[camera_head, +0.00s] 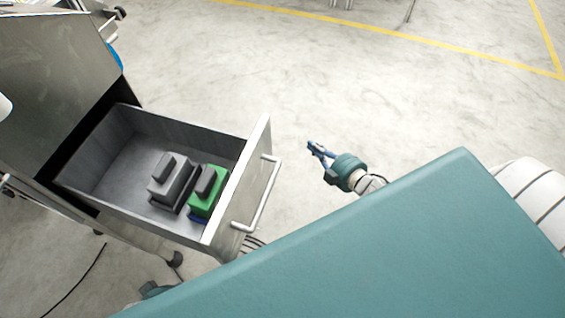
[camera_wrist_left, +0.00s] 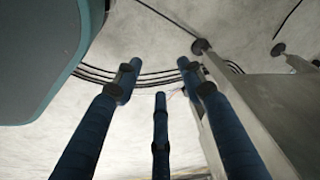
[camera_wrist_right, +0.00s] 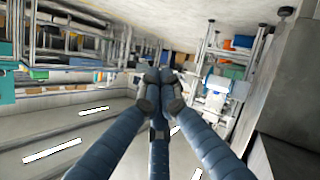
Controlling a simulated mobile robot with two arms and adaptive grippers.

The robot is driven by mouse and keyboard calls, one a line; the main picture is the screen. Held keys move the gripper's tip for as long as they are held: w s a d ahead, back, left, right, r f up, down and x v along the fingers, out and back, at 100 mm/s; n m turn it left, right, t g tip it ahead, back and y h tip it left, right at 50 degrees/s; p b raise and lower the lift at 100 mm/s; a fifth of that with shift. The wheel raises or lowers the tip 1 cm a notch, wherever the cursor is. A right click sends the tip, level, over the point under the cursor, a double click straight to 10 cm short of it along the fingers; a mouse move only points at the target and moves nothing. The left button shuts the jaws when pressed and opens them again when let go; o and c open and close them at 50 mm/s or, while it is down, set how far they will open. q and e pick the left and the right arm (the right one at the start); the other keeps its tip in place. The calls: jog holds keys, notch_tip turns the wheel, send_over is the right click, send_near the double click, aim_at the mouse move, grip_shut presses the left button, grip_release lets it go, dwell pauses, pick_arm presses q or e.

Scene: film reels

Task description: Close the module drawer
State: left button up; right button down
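The module drawer (camera_head: 135,125) is a grey metal box pulled far out of a metal cabinet (camera_head: 60,65) in the head view. Its front panel (camera_head: 245,190) carries a bar handle (camera_head: 262,200). Inside lie a grey block (camera_head: 173,182) and a green block (camera_head: 203,197) with dark tops. My right gripper (camera_head: 315,150) is in free space right of the handle, apart from it. In the right wrist view its fingertips (camera_wrist_right: 160,85) meet, with nothing between them. My left gripper (camera_wrist_left: 158,75) has its fingers spread and empty in its wrist view; the head view hides its fingers.
A blue part (camera_head: 197,217) shows under the green block. Dark cables lie on the floor near the drawer's front. The pale floor (camera_head: 380,80) beyond the handle is clear, with yellow lines (camera_head: 400,34) farther off.

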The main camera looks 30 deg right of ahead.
notch_tip(320, 180, up, 11)
jog(key=w+a+n+t+y+b, duration=0.1)
jog(key=w+n+t+y, duration=0.1)
jog(key=n+y, duration=0.4)
jog(key=s+a+r+n+g+y+b, duration=0.2)
jog(key=s+a+r+n+g+y, duration=0.2)
jog(key=s+r+n+g+y, duration=0.6)
jog(key=s+r+n+g, duration=0.3)
jog(key=s+n+g, duration=0.35)
jog(key=n, duration=0.35)
send_near(263, 168)
jog(key=s+a, duration=0.2)
jog(key=s, duration=0.1)
pick_arm(q)
notch_tip(263, 168, up, 14)
jog(key=t+b, duration=0.1)
jog(key=shift+s+a, duration=0.2)
jog(key=shift+s, duration=0.1)
pick_arm(e)
jog(key=shift+t, duration=0.25)
jog(key=shift+w+a+r, duration=0.1)
jog(key=shift+w+a, duration=0.5)
jog(key=shift+a, duration=0.2)
jog(key=shift+w+a+r, duration=0.1)
jog(key=shift+w+a, duration=0.5)
jog(key=shift+a, duration=0.2)
pick_arm(q)
jog(key=shift+r, duration=0.1)
